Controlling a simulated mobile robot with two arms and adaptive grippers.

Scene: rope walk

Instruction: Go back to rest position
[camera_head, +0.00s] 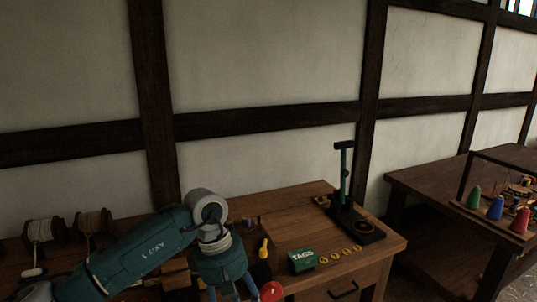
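My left arm, teal with grey joints, reaches in from the lower left over the wooden bench (318,225) and bends down at the wrist. Below the wrist, blue finger-like parts of my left gripper (230,292) run out of the bottom edge. Its fingertips are cut off, so I cannot tell whether it is open, shut or holding something. A red round thing (271,291) shows just right of it, partly cut off. My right gripper is not in view.
On the bench are a green TAGS box (303,261), a yellow peg-like piece (263,248), several small brass-coloured rings (334,255), a dark stand with a green post (344,180), and spools (40,231) at left. A second table (420,185) at right holds coloured cones (496,208).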

